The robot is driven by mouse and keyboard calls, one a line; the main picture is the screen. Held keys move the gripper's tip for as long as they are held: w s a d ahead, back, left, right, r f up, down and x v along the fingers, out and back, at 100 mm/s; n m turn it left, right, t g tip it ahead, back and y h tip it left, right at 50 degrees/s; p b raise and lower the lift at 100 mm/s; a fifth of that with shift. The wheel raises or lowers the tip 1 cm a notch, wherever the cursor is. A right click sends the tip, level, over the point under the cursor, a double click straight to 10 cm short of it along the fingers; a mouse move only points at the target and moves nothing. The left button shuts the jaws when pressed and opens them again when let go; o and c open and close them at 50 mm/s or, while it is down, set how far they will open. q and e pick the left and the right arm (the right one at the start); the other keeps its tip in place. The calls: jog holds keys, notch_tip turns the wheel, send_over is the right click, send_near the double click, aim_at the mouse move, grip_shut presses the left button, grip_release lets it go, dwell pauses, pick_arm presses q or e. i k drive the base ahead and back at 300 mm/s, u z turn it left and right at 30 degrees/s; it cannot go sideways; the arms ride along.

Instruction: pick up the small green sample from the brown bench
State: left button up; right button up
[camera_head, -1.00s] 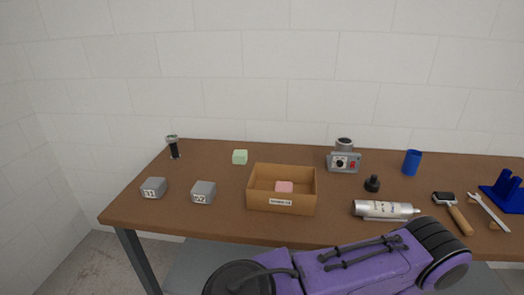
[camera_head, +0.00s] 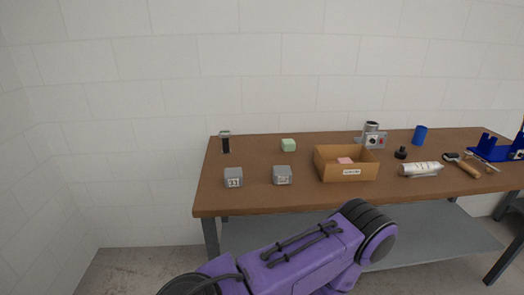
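The small green sample (camera_head: 288,145) is a pale green block lying on the brown bench (camera_head: 240,204), toward its back edge and left of the cardboard box. Nothing touches it or covers it. A purple arm link of mine crosses the bottom of the view in front of the bench, well short of the sample. Neither of my grippers shows in this view.
A cardboard box (camera_head: 347,171) holds a pink block (camera_head: 345,160). Two grey labelled blocks (camera_head: 233,177) (camera_head: 282,175) sit near the front edge. A dark upright tool (camera_head: 225,142) stands back left. A grey device (camera_head: 372,139), blue cup (camera_head: 420,135), cylinder (camera_head: 421,170) and hand tools lie right.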

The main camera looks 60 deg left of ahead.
aim_at(288, 144)
jog(key=u, duration=0.05)
jog(key=k, duration=0.15)
jog(key=u, duration=1.05)
